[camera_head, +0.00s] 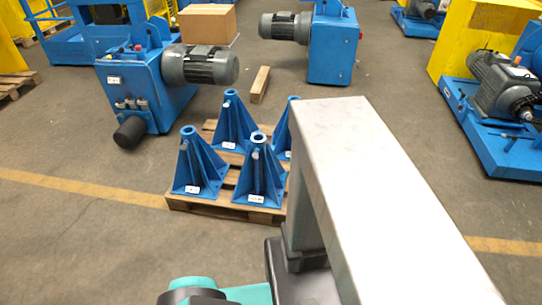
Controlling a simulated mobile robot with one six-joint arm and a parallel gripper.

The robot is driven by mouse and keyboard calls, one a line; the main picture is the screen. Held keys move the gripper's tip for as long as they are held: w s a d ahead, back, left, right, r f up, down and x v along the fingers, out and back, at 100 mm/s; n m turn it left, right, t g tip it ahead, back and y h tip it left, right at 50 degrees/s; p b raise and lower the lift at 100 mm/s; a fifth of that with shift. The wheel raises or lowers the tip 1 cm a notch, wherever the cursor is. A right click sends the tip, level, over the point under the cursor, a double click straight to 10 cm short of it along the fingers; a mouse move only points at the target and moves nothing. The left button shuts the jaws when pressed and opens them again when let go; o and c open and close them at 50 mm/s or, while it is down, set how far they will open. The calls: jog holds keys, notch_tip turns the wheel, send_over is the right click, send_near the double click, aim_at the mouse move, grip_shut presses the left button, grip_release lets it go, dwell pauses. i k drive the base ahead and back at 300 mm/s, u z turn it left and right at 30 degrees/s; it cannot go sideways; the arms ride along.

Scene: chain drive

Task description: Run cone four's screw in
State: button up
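Several blue cone-shaped stands with round open tops and flared ribbed feet stand upright on a wooden pallet. One is at the left (200,172), one at the front (262,178), one at the back (234,122), and one at the right (282,132) is largely hidden behind a grey beam. White labels on their feet are too small to read, so I cannot tell which is cone four. Small pale stubs, possibly screws, show near the tops of the left cone (184,146) and front cone (256,153). My gripper is not in view.
The wooden pallet (222,208) stands on grey floor crossed by a yellow line. A blue machine with a grey motor (207,66) is behind left, another (333,45) behind. A wooden block (260,84) and cardboard box (207,22) lie beyond. Blue-based machinery (490,135) is right.

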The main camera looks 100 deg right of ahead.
aim_at(262, 182)
jog(key=u, duration=0.85)
jog(key=k, duration=0.15)
jog(key=z, duration=2.25)
jog(key=i, duration=1)
